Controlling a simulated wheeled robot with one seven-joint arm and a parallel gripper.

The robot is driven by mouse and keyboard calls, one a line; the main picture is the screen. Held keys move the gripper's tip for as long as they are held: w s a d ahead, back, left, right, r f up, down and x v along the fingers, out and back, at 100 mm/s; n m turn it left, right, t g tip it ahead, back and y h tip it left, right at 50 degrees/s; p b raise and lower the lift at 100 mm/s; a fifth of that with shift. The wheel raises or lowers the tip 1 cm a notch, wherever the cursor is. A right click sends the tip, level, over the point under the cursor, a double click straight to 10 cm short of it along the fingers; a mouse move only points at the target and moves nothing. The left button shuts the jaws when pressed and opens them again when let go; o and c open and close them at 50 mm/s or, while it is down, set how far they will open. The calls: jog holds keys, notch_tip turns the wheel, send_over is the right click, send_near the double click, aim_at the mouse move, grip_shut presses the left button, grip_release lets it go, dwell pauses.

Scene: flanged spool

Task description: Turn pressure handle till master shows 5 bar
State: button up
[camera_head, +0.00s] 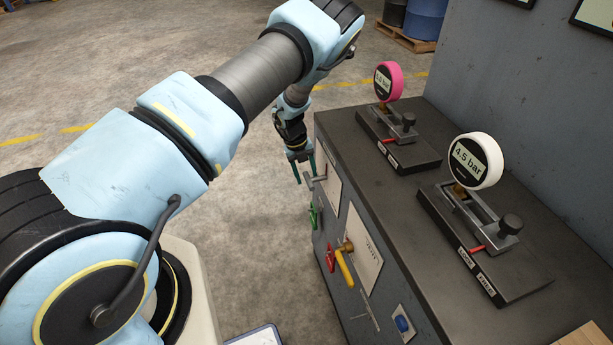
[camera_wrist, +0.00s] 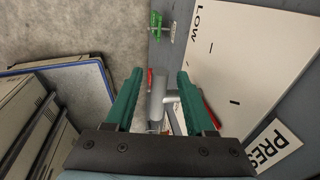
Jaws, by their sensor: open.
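The pressure handle is a grey crank with a round grip (camera_wrist: 157,92) on the front panel; its arm shows in the head view (camera_head: 318,178). A printed scale plate (camera_wrist: 240,45) with the word LOW and a partly cut-off label beginning PRES (camera_wrist: 272,146) lie beside it. My gripper (camera_wrist: 160,74) is open, with its green fingers on either side of the grip and gaps showing. In the head view my gripper (camera_head: 304,176) is at the bench's front. A white gauge (camera_head: 475,161) reads 4.5 bar. A pink gauge (camera_head: 388,82) has an unclear reading. I cannot tell which is the master.
The dark bench (camera_head: 385,195) carries both gauge stands. Below the handle sit a green valve lever (camera_head: 313,215), a red lever (camera_head: 330,258), a yellow lever (camera_head: 345,268) and a blue button (camera_head: 403,325). A blue-rimmed container (camera_wrist: 60,66) stands left of my fingers.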

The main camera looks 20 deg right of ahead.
jog(key=b+v, duration=0.2)
jog(key=v, duration=0.8)
jog(key=shift+w+a+r, duration=0.1)
